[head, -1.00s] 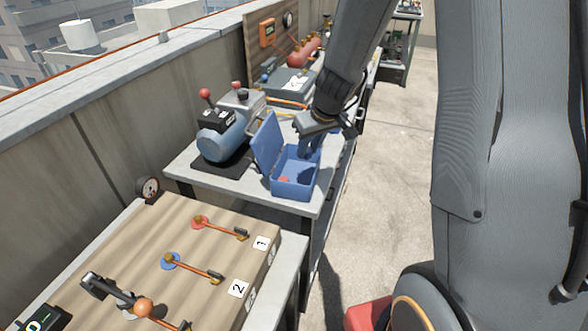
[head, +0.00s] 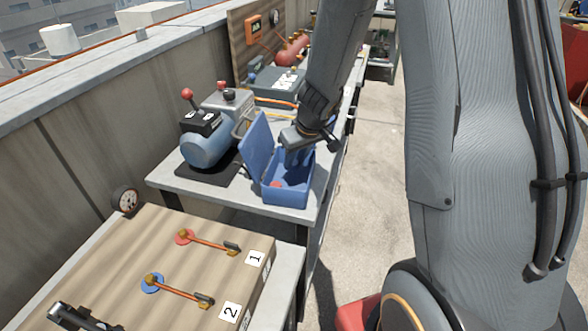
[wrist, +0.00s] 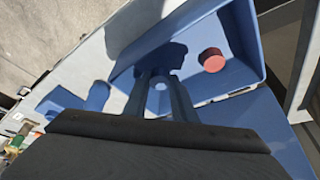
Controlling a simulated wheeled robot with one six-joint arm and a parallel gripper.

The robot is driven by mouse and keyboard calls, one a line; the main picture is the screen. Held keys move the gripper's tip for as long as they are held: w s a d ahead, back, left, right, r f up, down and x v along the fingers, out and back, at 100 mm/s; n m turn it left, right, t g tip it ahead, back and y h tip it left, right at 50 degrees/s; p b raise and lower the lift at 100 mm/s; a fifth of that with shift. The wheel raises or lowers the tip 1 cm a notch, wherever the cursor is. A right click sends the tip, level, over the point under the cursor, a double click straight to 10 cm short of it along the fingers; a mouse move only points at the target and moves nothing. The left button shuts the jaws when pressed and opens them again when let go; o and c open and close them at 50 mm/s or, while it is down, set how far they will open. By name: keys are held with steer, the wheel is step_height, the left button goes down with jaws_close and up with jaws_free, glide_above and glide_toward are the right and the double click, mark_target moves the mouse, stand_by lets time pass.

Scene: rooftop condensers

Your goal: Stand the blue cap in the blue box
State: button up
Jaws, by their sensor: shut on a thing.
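The blue box (head: 289,196) stands open on the grey bench, its lid (head: 256,145) raised on the left side. In the wrist view the box wall (wrist: 235,22) surrounds the fingers. My gripper (wrist: 161,88) points down into the box, shut on a small blue cap (wrist: 160,85) between its fingertips. The cap is mostly hidden by the fingers, and I cannot tell whether it touches the floor of the box. A red cap (wrist: 211,60) stands in the box beside my gripper; it also shows in the head view (head: 277,184).
A blue pump (head: 206,148) with a red-knobbed lever stands left of the box, behind the lid. A wooden panel (head: 170,270) with several valve handles is in front. A grey case (head: 277,84) lies farther back.

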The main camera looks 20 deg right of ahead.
steer(key=shift+f+b, duration=0.5)
steer(key=shift+f, duration=0.55)
steer(key=shift+f, duration=0.15)
steer(key=o, duration=1)
steer(key=p+v, duration=0.4)
steer(key=v, duration=0.8)
steer(key=shift+s+a+r+m+g+h, duration=0.15)
steer(key=shift+s+a+m+g, duration=0.3)
steer(key=shift+s, duration=2.5)
steer(key=shift+s+a+r+m+g+h, duration=0.1)
steer(key=shift+s+a+m+g+h, duration=0.35)
steer(key=shift+s, duration=2.45)
steer(key=shift+s+a+r+m+g, duration=0.15)
steer(key=shift+s+m+g, duration=0.55)
steer(key=shift+s, duration=2.25)
